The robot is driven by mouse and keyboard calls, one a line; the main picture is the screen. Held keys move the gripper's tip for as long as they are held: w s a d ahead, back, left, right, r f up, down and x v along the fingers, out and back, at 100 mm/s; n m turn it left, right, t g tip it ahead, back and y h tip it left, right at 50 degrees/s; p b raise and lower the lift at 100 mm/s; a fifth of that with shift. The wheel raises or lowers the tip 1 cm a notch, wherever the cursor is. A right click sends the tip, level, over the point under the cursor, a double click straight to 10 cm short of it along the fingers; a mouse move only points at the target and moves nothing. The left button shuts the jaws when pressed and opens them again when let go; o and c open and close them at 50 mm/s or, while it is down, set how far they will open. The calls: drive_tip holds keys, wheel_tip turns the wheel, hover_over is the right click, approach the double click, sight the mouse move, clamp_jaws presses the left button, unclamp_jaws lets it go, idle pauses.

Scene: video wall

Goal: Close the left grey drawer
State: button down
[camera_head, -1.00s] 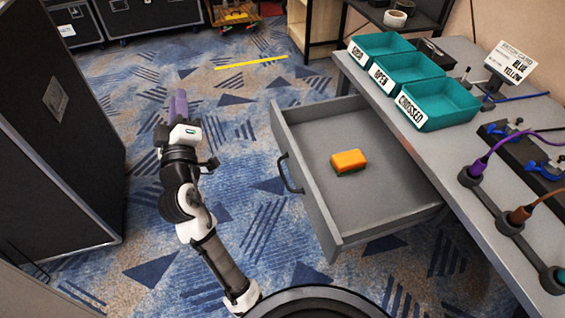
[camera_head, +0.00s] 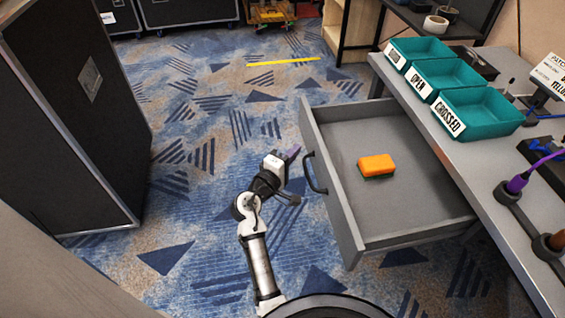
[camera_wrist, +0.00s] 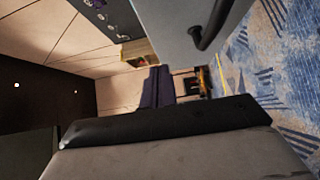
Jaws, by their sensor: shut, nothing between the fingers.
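The grey drawer (camera_head: 335,195) is pulled far out from under the grey desk. Its black handle (camera_head: 313,174) is on the front panel, facing my arm. An orange sponge (camera_head: 376,166) lies inside on the drawer floor. My gripper (camera_head: 294,152) is shut and empty, just left of the drawer front and close to the handle, with a gap between them. In the wrist view the purple fingers (camera_wrist: 158,87) are together, and the handle (camera_wrist: 210,28) and drawer front (camera_wrist: 180,25) show above and to the right of them.
Teal bins (camera_head: 480,113) stand on the desk (camera_head: 440,125) above the drawer. A black case (camera_head: 75,110) stands on the left. Patterned carpet between the case and drawer is clear. A yellow strip (camera_head: 283,62) lies on the floor farther back.

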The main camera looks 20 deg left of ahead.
sight(316, 141)
drive_tip(key=shift+w+d+p, duration=0.45)
drive_tip(key=shift+w+d, duration=1.05)
drive_tip(key=shift+d, duration=0.15)
drive_tip(key=shift+d, duration=0.1)
drive_tip(key=w+d+p, duration=0.2)
drive_tip(key=w+d, duration=0.4)
drive_tip(key=d, duration=0.2)
drive_tip(key=w+d+p, duration=0.2)
drive_tip(key=w+d, duration=0.4)
drive_tip(key=d, duration=0.3)
drive_tip(key=w+d+p, duration=0.2)
drive_tip(key=w+d, duration=0.4)
drive_tip(key=d, duration=0.2)
drive_tip(key=shift+w+d, duration=0.35)
drive_tip(key=shift+w+d+r, duration=0.1)
drive_tip(key=shift+w+d, duration=0.05)
drive_tip(key=shift+d, duration=0.05)
